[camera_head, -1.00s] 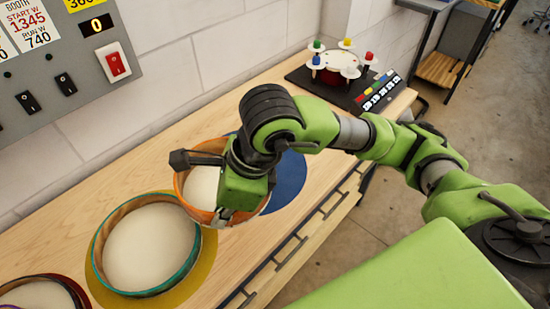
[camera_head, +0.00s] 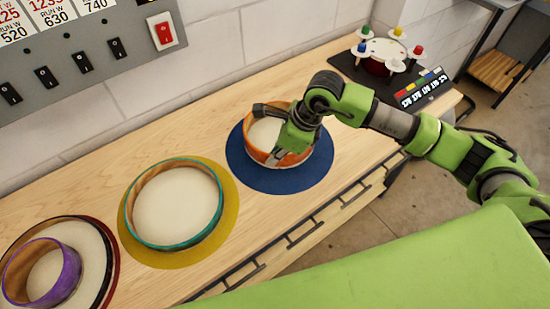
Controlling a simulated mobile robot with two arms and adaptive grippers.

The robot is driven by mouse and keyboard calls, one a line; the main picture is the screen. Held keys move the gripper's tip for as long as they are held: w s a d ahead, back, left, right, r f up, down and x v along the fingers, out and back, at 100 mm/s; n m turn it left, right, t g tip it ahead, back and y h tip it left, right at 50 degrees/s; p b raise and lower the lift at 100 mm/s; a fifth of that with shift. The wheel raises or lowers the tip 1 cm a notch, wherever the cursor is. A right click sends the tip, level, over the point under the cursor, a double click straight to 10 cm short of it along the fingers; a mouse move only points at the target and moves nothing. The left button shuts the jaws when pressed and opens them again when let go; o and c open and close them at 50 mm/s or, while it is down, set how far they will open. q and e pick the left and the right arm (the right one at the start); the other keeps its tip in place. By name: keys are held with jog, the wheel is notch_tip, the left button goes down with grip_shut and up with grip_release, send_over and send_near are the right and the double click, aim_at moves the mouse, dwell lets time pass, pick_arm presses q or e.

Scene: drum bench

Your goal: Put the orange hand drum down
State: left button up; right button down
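The orange hand drum (camera_head: 302,155) has a pale skin and sits over the middle of a round blue mat (camera_head: 315,180) on the wooden bench, and it looks level. It appears to rest on the mat, though its lower edge is partly covered. My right gripper (camera_head: 270,133) is at the drum, with one dark finger across the far left rim and the other by the near side. The hand hides part of the skin and rim, so I cannot tell whether the fingers grip the drum. My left gripper is out of view.
A teal-rimmed drum (camera_head: 175,205) sits on a yellow mat (camera_head: 228,212) to the left. A purple ring drum (camera_head: 42,272) sits within a larger dark-rimmed drum (camera_head: 97,250). A black board (camera_head: 345,66) with coloured pegs stands beyond. A switch panel (camera_head: 85,30) is on the wall.

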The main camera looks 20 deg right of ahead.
jog(key=shift+w+d+f, duration=0.15)
jog(key=shift+w+f, duration=0.05)
notch_tip(320, 180, down, 3)
jog(key=shift+w+d+p, duration=0.1)
jog(key=shift+p, duration=1.05)
jog(key=shift+f, duration=0.2)
jog(key=shift+f, duration=0.1)
jog(key=c, duration=2.3)
grip_release()
jog(key=b+v, duration=0.4)
jog(key=v, duration=0.7)
jog(key=shift+s+d+r, duration=0.2)
jog(key=shift+r, duration=0.35)
